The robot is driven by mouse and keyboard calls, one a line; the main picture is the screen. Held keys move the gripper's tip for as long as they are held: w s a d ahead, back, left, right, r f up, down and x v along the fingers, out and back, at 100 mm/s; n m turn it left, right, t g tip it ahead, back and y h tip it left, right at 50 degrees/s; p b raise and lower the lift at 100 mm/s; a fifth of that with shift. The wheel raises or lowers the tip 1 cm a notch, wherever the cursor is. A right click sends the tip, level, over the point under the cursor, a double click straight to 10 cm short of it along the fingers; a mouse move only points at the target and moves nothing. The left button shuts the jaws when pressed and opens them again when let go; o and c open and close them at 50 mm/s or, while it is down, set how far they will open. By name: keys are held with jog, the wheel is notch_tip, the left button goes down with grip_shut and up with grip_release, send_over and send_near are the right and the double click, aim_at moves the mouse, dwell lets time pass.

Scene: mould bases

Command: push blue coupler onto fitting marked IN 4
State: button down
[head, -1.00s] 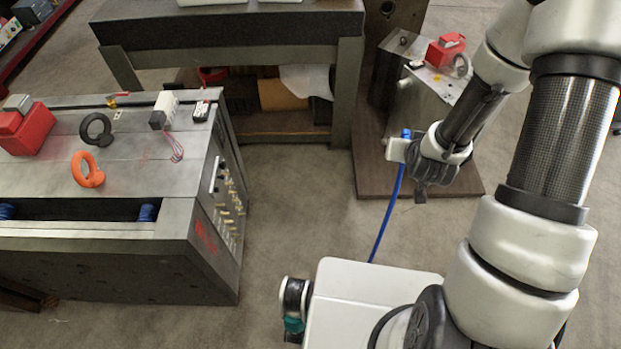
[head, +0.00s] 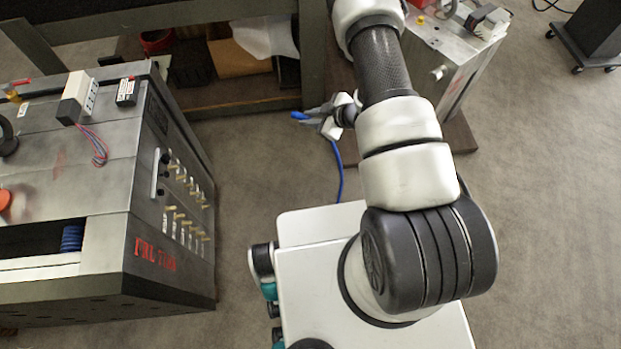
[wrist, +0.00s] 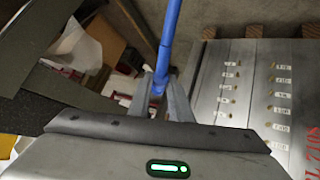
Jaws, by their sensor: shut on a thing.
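My gripper (head: 314,116) is shut on the blue coupler (head: 299,116), in open air between the left mould base and the bench behind. In the wrist view my gripper (wrist: 160,98) has its fingers around the blue coupler (wrist: 159,84), and a blue hose (wrist: 169,38) runs from it. In the head view the hose (head: 340,180) hangs down behind my base. The left mould base (head: 200,250) carries rows of brass fittings (head: 185,210) on its side. These fittings (wrist: 230,88) also show at right in the wrist view, apart from the coupler. Their labels are too small to read surely.
A dark bench (head: 318,60) with boxes under it stands behind. A second mould base (head: 450,60) stands on a wooden base at right. A white switch box (head: 77,97) with wires sits on the left mould base. Open floor (head: 240,160) lies between.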

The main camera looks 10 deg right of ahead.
jog(key=s+a+f+n+g+y+b, duration=0.1)
jog(key=s+f+n+g+b, duration=0.1)
jog(key=s+f+n, duration=0.45)
jog(key=s+f+n+g+y+b, duration=0.1)
jog(key=s+f+g+y+b, duration=0.15)
jog(key=f, duration=0.65)
jog(key=s+b+x, duration=0.2)
jog(key=b+x, duration=0.2)
jog(key=x, duration=0.6)
jog(key=s+a+b+x, duration=0.1)
jog(key=b+x, duration=0.3)
jog(key=x, duration=0.5)
jog(key=shift+s+a+t+h, duration=0.35)
jog(key=shift+s+a+t, duration=0.1)
jog(key=shift+s, duration=0.05)
jog(key=shift+m, duration=0.25)
